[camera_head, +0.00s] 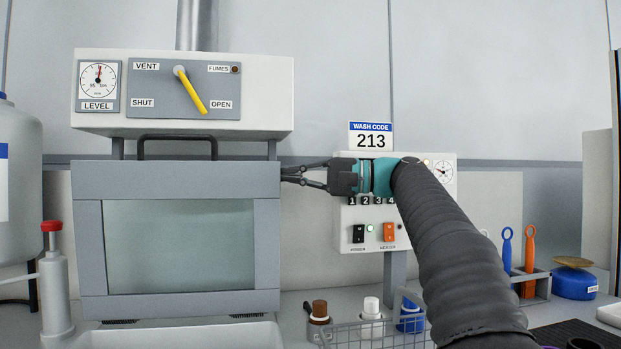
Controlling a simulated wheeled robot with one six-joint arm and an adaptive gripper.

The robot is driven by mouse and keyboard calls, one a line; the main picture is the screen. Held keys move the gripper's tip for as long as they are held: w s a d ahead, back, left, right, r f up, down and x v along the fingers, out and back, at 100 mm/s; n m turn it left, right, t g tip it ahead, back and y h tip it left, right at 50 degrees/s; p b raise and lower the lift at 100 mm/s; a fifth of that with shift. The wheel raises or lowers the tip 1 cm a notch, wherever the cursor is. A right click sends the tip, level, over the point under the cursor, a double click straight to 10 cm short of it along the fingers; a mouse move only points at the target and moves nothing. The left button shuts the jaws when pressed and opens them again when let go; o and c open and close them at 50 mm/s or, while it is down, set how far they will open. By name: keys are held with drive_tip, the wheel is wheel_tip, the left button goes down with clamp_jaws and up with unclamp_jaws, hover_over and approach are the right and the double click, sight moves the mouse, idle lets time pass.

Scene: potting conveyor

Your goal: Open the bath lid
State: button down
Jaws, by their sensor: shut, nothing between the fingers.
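The bath lid (177,178) is a grey frame with a greenish glass window (180,245). It stands upright and shut below the white control box. A dark bar handle (178,137) rises at the lid's top edge. My gripper (286,173) is shut and empty, pointing left. Its fingertips are at the lid's right edge, near the upper corner; I cannot tell whether they touch it. The yellow vent lever (190,90) on the box above points down right, toward the OPEN label.
A white switch panel (430,235) stands behind my gripper, under a "WASH CODE 213" sign (370,136). A wire basket (375,334) with capped bottles is in front. A red-capped bottle (55,290) stands left of the lid. A tool rack (540,285) is at right.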

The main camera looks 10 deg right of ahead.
drive_tip(key=shift+w+a, duration=0.1)
drive_tip(key=shift+a, duration=0.2)
drive_tip(key=s+b, duration=0.1)
drive_tip(key=s+n+b, duration=0.1)
drive_tip(key=s+b, duration=0.1)
drive_tip(key=s+n+b, duration=0.1)
drive_tip(key=shift+s+d+f+y, duration=0.15)
drive_tip(key=shift+s+f+y, duration=0.1)
drive_tip(key=shift+s+y, duration=0.15)
idle(0.3)
drive_tip(key=r+v, duration=0.1)
drive_tip(key=v, duration=0.9)
drive_tip(key=shift+f+p, duration=0.45)
drive_tip(key=shift+f, duration=0.05)
